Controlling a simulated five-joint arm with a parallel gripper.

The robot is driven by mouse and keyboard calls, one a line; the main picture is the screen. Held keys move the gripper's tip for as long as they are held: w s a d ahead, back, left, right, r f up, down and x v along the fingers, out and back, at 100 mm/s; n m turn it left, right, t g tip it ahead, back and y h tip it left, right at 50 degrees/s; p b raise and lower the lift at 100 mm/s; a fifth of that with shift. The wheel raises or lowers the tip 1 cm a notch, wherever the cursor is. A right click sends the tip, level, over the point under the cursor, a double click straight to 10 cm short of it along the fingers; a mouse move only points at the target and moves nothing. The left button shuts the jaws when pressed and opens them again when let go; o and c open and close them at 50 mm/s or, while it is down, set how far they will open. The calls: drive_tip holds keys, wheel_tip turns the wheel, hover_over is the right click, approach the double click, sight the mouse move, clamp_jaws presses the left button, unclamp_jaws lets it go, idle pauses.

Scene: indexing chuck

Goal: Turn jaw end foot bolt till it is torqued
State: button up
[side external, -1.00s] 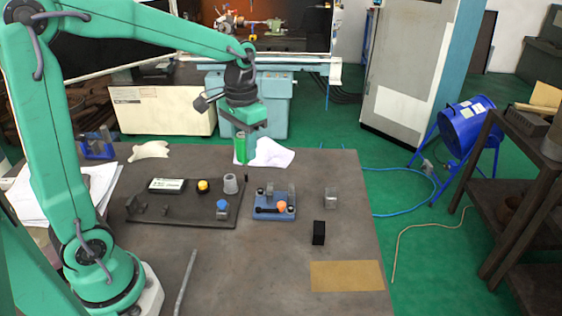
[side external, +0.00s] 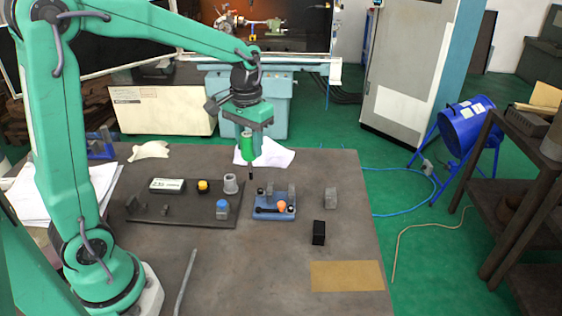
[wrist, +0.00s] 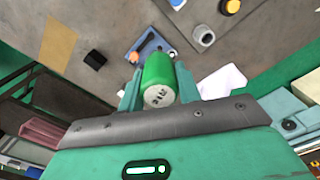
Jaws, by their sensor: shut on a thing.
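My gripper (side external: 247,131) is shut on a green-handled driver (side external: 248,147), whose dark shaft points down above the table. The handle (wrist: 158,75) also shows between the fingers in the wrist view. The blue fixture (side external: 264,214) sits on the table below and slightly right of the driver tip, with a gap between them. It carries grey upright jaws, a black lever and an orange knob (side external: 281,206). In the wrist view the fixture (wrist: 147,45) is partly hidden behind the handle. The foot bolts are too small to tell apart.

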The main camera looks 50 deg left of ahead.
drive_tip(key=w+a+f+n, duration=0.3)
drive_tip(key=w+n, duration=0.2)
drive_tip(key=n, duration=0.1)
drive_tip(key=shift+a+f+n, duration=0.15)
drive_tip(key=shift+f+n, duration=0.15)
drive_tip(key=shift+f, duration=0.25)
drive_tip(key=shift+f, duration=1.85)
drive_tip(key=shift+f, duration=0.8)
drive_tip(key=o, duration=0.5)
clamp_jaws()
